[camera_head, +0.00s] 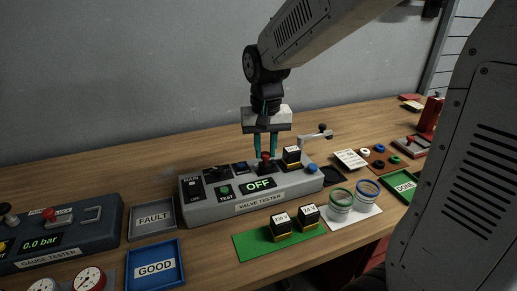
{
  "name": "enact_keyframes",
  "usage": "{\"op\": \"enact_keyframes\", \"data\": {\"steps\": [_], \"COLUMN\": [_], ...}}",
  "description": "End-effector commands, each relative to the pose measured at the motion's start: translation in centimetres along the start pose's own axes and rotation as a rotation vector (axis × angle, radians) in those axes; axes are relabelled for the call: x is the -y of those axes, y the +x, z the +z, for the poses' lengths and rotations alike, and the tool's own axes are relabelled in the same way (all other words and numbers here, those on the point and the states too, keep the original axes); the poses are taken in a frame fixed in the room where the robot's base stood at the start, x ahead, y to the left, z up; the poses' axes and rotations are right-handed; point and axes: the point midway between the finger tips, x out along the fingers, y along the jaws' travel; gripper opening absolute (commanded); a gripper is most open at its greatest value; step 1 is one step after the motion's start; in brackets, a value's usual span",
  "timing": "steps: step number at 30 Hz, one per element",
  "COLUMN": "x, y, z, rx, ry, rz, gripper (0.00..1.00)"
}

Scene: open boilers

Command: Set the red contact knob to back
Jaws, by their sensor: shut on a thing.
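The valve tester (262,203) is a grey box with a sloped top on the wooden bench, and its display reads "OFF". The red contact knob (265,157) stands up from its top near the back, above the display. My gripper (266,156) points down from above, with a teal finger on each side of the red knob, shut on it. The fingers partly hide the knob's sides. Which way the knob is set cannot be told at this size.
Left are the gauge tester (62,258), FAULT tray (154,217) and GOOD tray (155,267). In front, a green mat (252,246) bears two black blocks; ringed jars (340,206) stand on white paper. A metal arm (313,136) rises behind right.

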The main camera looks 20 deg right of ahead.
Motion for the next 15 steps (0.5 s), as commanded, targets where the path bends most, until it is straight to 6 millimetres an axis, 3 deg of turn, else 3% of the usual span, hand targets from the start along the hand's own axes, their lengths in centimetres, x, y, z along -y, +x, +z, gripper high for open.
{"op": "enact_keyframes", "data": {"steps": [8,9,15], "x": [0.21,0.23,0.02], "y": [-0.07,-0.07,-0.05], "z": [0.02,0.03,-0.01], "rx": [0.0,0.0,0.0], "ry": [0.006,0.005,0.008], "rz": [-0.007,-0.007,-0.006], "gripper": [0.0,0.31,0.32]}}
